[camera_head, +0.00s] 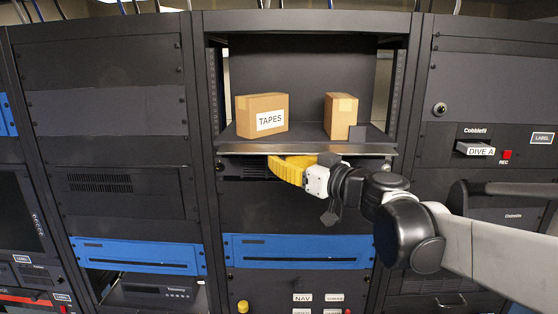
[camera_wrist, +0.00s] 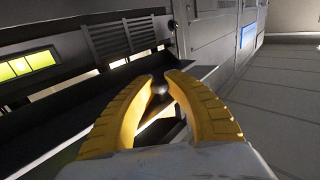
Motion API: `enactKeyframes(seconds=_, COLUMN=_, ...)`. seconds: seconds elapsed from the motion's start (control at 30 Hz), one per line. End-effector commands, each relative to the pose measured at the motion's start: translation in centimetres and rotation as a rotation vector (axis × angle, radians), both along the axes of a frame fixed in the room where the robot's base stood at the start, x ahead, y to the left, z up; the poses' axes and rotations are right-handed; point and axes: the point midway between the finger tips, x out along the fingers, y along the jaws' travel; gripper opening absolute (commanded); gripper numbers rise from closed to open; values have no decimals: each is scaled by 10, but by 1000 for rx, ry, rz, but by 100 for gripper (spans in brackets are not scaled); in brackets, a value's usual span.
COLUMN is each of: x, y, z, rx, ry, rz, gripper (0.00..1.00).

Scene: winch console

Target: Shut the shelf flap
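The open shelf bay in the head view holds a dark flat panel with a bright metal front edge (camera_head: 300,149), which appears to be the shelf flap lying lowered and roughly level. The flap's underside is mostly hidden in the head view.
A box marked TAPES (camera_head: 262,115) and a smaller cardboard box (camera_head: 341,115) stand on the shelf. A blue-fronted unit (camera_head: 298,251) sits below. Racks flank the bay, with the Cobbelli panel (camera_head: 470,95) at right. The space above the shelf front is clear.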

Motion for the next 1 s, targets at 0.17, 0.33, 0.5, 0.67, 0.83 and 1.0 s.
enactKeyframes(seconds=0.17, x=0, y=0, z=2, rx=1, ry=11, rz=0, gripper=0)
enactKeyframes(seconds=0.33, x=-2, y=0, z=5, rx=1, ry=62, rz=0, gripper=0)
enactKeyframes(seconds=0.5, x=-3, y=0, z=11, rx=4, ry=167, rz=0, gripper=0)
enactKeyframes(seconds=0.67, x=-5, y=0, z=18, rx=9, ry=305, rz=0, gripper=0)
enactKeyframes(seconds=0.83, x=-6, y=0, z=24, rx=15, ry=468, rz=0, gripper=0)
enactKeyframes(seconds=1.0, x=-5, y=0, z=30, rx=22, ry=629, rz=-1, gripper=0)
